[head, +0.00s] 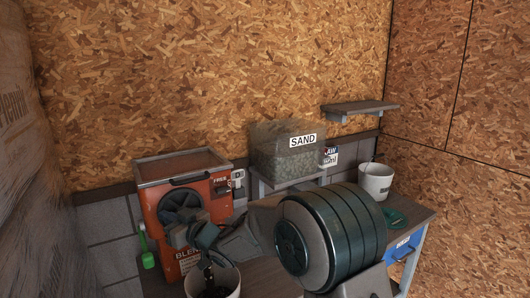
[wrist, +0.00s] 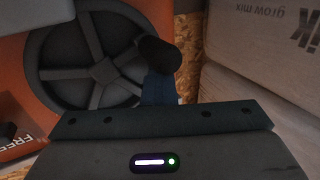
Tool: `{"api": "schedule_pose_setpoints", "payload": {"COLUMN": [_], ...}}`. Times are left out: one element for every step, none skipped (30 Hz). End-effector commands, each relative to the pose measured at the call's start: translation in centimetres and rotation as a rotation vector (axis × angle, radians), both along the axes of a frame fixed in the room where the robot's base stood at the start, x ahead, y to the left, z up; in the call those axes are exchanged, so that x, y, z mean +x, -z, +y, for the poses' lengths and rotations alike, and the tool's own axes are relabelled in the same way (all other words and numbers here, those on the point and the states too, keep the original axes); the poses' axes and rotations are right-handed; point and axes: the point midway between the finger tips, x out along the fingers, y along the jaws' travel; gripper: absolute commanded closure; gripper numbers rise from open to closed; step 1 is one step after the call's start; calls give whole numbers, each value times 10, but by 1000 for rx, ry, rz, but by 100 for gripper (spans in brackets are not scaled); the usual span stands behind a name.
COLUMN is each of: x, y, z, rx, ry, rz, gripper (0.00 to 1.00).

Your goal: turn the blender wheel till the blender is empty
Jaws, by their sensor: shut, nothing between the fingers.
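The blender (head: 165,212) is an orange box with a grey lid, standing on the bench at the left in the head view. Its dark spoked wheel (head: 178,197) is on the front. In the wrist view the wheel (wrist: 92,62) fills the upper left, and its black handle knob (wrist: 160,56) sticks out toward the camera. My gripper (head: 178,236) is at the wheel's lower part. In the wrist view its bluish fingers (wrist: 160,90) are shut, just below the knob and partly hidden by it; I cannot tell whether they touch it. The blender's inside is hidden.
A white bucket (head: 229,284) with dark contents stands below the blender front. A clear sand bin (head: 275,152) sits on a stand at the back. Another white bucket (head: 376,182) is at the right. A large bag (wrist: 255,70) is close on the wrist view's right.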

Motion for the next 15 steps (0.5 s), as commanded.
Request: {"api": "schedule_pose_setpoints", "payload": {"x": [6,6,6,6,6,6,6,6,6,5,5,5,5,5,5], "y": [16,20,25,27,29,29,29,29,28,27,27,27,27,27,28], "z": [-5,-5,-4,-4,-4,-4,-4,-4,-3,-3,-3,-2,-2,-2,-2], "rx": [-3,-3,-3,-4,-4,-4,-4,-4,-4,-4,-5,-5,-4,-4,-4], "ry": [19,20,21,22,23,23,23,23,22,22,21,21,20,20,20], "rz": [7,7,8,7,7,7,8,8,8,8,8,8,8,8,8], "gripper": [100,100,100,100,100,100,100,100,100,100,100,100,100,100,100]}}
